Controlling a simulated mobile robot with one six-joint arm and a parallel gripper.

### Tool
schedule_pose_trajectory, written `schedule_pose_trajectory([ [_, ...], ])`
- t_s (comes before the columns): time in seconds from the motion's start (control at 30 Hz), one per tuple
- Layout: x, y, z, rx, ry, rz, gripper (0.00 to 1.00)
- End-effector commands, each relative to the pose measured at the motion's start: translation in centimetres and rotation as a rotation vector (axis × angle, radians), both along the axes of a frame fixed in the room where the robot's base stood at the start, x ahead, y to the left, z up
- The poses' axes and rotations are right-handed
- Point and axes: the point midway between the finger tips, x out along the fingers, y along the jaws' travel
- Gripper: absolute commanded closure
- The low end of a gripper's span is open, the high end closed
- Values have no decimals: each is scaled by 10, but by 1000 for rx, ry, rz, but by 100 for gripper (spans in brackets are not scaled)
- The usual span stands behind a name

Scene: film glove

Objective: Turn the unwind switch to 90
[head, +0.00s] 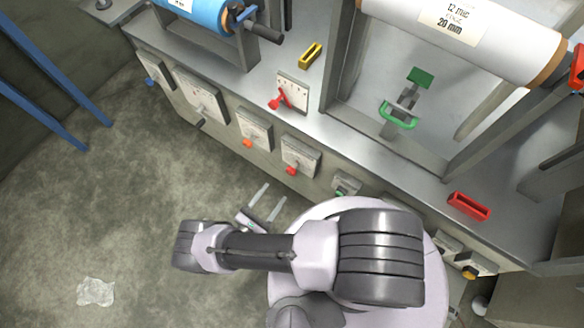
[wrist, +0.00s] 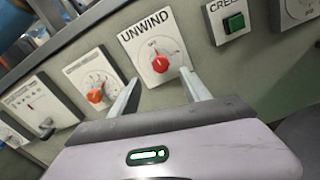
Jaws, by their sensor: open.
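The unwind switch is a red round knob (wrist: 161,63) on a white plate lettered UNWIND, on the grey machine front. In the head view its red knob (head: 292,170) sits low on the front panel, between an orange knob and a green button. My gripper (wrist: 160,78) is open and empty. In the wrist view its two fingertips lie to either side of the knob's lower part, and the knob appears between and beyond them. In the head view my gripper (head: 273,195) is in front of the panel, with a gap to the knob.
An orange knob (wrist: 96,96) is left of the unwind plate and a green button (wrist: 234,22) is right of it. A red lever (head: 280,101) and a green handle (head: 398,116) are on the machine. Crumpled film (head: 96,292) lies on the otherwise open floor at left.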

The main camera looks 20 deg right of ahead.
Motion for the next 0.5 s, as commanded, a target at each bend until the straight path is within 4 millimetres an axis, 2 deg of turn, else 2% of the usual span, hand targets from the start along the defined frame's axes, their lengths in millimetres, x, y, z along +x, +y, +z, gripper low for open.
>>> schedule_pose_trajectory([
  [0.03, 8, -13, 0, -2, 2, -7, 45],
  [0.2, 37, -55, -1, -1, 3, -9, 45],
  [0.33, 54, -78, -2, 0, 3, -7, 45],
  [0.5, 67, -93, -1, 1, 1, -5, 45],
])
